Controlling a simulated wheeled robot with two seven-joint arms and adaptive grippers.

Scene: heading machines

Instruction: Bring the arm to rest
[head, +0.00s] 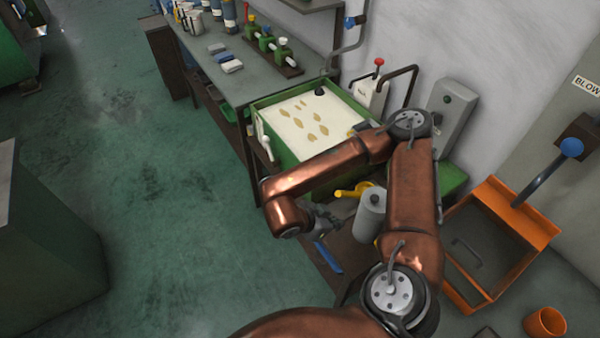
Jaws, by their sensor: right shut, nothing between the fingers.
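My right arm comes in from the bottom of the head view, bent at the elbow near the wall. Its copper forearm reaches back to the left across the front of the green-rimmed tray. My right gripper (326,219) is at the end of this arm, small and dark, partly hidden by the wrist. It is shut and empty, beside a grey cylinder (370,213) and a yellow item (352,190). I cannot tell whether it touches anything. My left gripper is not in view.
A green tray (258,112) with a pale, brown-spotted bed stands behind the forearm. A workbench (205,66) holds bottles and blocks. An orange bin (545,225) and an orange cup (545,323) are at the right. A green cabinet (50,240) stands left. The floor between is clear.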

